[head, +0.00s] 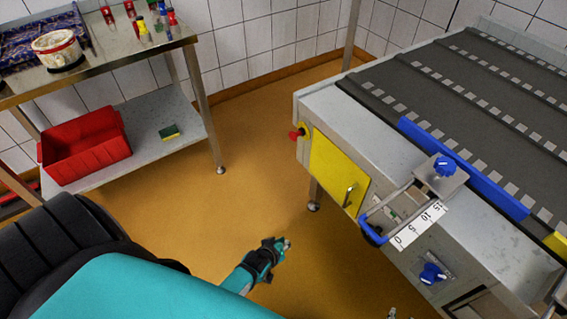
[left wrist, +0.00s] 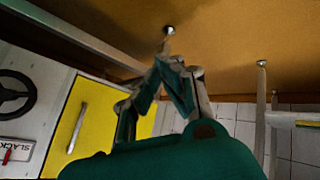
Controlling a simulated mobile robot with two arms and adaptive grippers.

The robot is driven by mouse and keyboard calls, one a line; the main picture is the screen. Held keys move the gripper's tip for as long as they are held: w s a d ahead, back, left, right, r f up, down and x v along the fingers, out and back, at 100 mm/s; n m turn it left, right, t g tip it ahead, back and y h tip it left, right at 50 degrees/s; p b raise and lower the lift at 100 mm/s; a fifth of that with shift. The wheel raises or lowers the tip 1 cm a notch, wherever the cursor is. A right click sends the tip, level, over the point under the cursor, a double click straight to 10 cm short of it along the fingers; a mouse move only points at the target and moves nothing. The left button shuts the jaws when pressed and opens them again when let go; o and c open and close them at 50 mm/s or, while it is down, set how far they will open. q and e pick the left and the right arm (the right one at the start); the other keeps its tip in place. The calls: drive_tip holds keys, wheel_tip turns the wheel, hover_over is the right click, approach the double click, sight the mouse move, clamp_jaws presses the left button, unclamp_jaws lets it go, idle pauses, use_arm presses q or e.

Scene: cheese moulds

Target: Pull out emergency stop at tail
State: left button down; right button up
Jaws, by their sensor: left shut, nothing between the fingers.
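The red emergency stop button (head: 297,134) sticks out from the left end of the conveyor machine, beside the yellow panel (head: 335,170). I cannot tell from its look whether it is pushed in or out. My left gripper (head: 286,243) is low over the floor, in front of the machine and apart from it, below and left of the yellow panel. In the left wrist view the fingers (left wrist: 170,62) come together with nothing between them. The yellow panel (left wrist: 80,124) with its handle shows there at the left; the red button does not show. My right gripper is not clearly visible.
The conveyor (head: 440,85) with its blue guide rail (head: 465,168) fills the right. A metal bracket with a blue grip (head: 372,234) juts out. A steel table (head: 120,50) stands at the left, a red crate (head: 84,148) on its lower shelf. Orange floor (head: 255,135) between is clear.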

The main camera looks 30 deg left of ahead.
use_arm(q)
drive_tip(key=w+a+r+n+t+y+b, duration=0.1)
drive_tip(key=w+a+r+n+t+b, duration=0.1)
drive_tip(key=w+a+r+n+b, duration=0.3)
drive_tip(key=w+a+n+t+y+b, duration=0.1)
drive_tip(key=w+a+n+t+b, duration=0.1)
drive_tip(key=w+b, duration=0.45)
use_arm(e)
drive_tip(key=w+a+r+t+y, duration=0.25)
drive_tip(key=w+r+t, duration=0.4)
drive_tip(key=r, duration=0.45)
use_arm(q)
drive_tip(key=w+a+r+n+t+y+b, duration=0.1)
drive_tip(key=a+r+n+t+y+b, duration=0.2)
drive_tip(key=a+r+n+b, duration=0.4)
wheel_tip(320, 180, up, 4)
drive_tip(key=shift+w+a+r+n+t+y+b, duration=0.1)
drive_tip(key=shift+w+a+n+t+y+b, duration=0.3)
drive_tip(key=shift+y+b, duration=0.5)
use_arm(e)
drive_tip(key=s+r+t, duration=0.2)
drive_tip(key=r, duration=0.6)
drive_tip(key=s+r+t+y, duration=0.1)
drive_tip(key=s+r+t, duration=0.1)
drive_tip(key=r, duration=0.6)
drive_tip(key=shift+s+d+t, duration=0.2)
drive_tip(key=shift+s+t, duration=0.1)
drive_tip(key=shift+t, duration=0.55)
drive_tip(key=shift+r, duration=0.1)
